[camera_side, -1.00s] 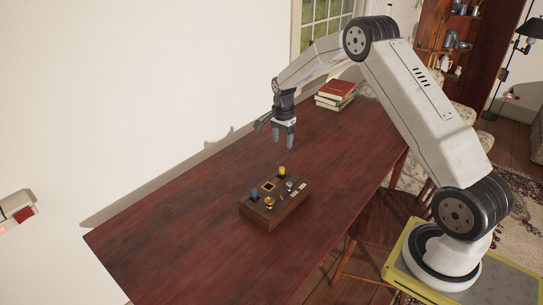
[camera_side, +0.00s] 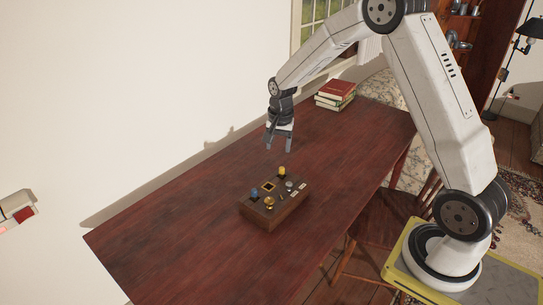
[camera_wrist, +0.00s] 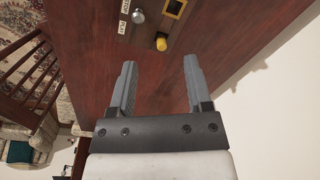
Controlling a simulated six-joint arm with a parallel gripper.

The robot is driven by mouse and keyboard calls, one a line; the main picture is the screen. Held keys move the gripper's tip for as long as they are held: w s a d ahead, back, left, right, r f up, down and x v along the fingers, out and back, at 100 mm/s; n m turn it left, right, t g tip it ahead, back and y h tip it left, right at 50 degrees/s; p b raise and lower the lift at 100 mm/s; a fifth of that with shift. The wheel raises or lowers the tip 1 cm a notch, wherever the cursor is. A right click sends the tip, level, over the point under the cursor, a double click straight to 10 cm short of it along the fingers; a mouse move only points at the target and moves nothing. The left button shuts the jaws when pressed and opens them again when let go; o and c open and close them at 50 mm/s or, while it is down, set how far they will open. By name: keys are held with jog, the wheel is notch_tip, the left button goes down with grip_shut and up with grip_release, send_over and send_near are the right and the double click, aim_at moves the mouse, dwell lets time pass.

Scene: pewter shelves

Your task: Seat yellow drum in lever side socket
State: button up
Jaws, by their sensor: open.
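The yellow drum (camera_side: 282,171) stands upright at the back corner of a dark wooden box (camera_side: 262,219); it also shows in the wrist view (camera_wrist: 161,43). The box top carries a yellow-rimmed square recess (camera_side: 267,187), a blue drum (camera_side: 254,194), a brass round piece (camera_side: 269,202), a small lever (camera_side: 281,197), a grey knob (camera_side: 289,184) and pale labels. I cannot tell which socket is the lever side one. My gripper (camera_side: 279,147) is open and empty, above the table behind the box. In the wrist view my fingers (camera_wrist: 158,85) point toward the drum, apart from it.
The red-brown table (camera_side: 190,210) is mostly clear around the box. A stack of books (camera_side: 335,95) lies at the table's far end. A wall (camera_side: 130,90) runs along the left side. A wooden chair (camera_side: 375,235) stands at the right edge.

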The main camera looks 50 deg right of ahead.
jog(key=s+a+r+n+t, duration=0.1)
jog(key=s+a+n, duration=0.5)
jog(key=s, duration=0.3)
jog(key=s+a+r+n, duration=0.1)
jog(key=s+a+n, duration=0.5)
jog(key=s, duration=0.3)
jog(key=shift+s+a+r+t, duration=0.15)
jog(key=shift+s+r+t, duration=0.15)
jog(key=shift+t, duration=0.1)
